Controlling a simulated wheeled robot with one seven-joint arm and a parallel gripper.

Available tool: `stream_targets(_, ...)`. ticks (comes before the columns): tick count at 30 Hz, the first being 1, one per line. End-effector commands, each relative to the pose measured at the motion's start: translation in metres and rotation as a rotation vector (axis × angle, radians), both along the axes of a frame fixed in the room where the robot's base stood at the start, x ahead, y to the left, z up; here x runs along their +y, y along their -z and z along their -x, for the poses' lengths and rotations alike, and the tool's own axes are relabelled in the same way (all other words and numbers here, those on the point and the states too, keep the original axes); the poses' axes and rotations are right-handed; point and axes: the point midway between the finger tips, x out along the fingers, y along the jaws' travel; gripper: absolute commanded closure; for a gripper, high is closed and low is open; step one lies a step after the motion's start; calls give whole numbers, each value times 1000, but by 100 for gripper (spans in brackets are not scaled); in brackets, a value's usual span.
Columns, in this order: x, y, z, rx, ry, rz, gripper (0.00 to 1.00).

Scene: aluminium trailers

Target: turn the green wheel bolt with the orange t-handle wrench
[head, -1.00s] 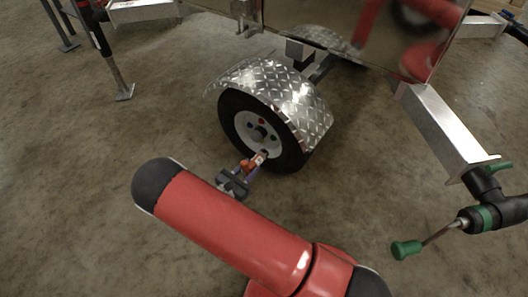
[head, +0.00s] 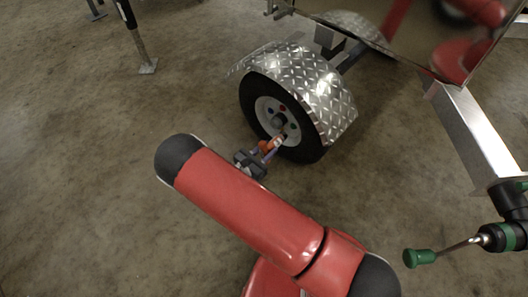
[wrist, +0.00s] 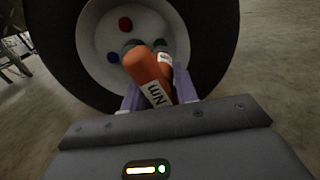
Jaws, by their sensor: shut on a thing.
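The orange t-handle wrench (wrist: 147,68), with white "Nm" labels, is between the two purple fingers of my gripper (wrist: 158,92), which is shut on it. In the head view the wrench (head: 266,147) and my gripper (head: 262,153) are at the lower part of the wheel (head: 314,148), with the wrench reaching toward the white rim. In the wrist view a red bolt (wrist: 125,24) and a blue bolt (wrist: 113,57) show on the rim.
A diamond-plate fender (head: 310,85) arches over the wheel. A shiny trailer wall (head: 430,45) rises behind it. A metal beam (head: 470,135) and a green-handled crank (head: 420,257) stand at the right.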

Motion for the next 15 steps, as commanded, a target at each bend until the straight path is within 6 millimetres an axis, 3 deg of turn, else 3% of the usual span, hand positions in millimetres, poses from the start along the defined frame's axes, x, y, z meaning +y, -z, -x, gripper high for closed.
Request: stream_targets(15,-19,0,-25,-2,0,0,100)
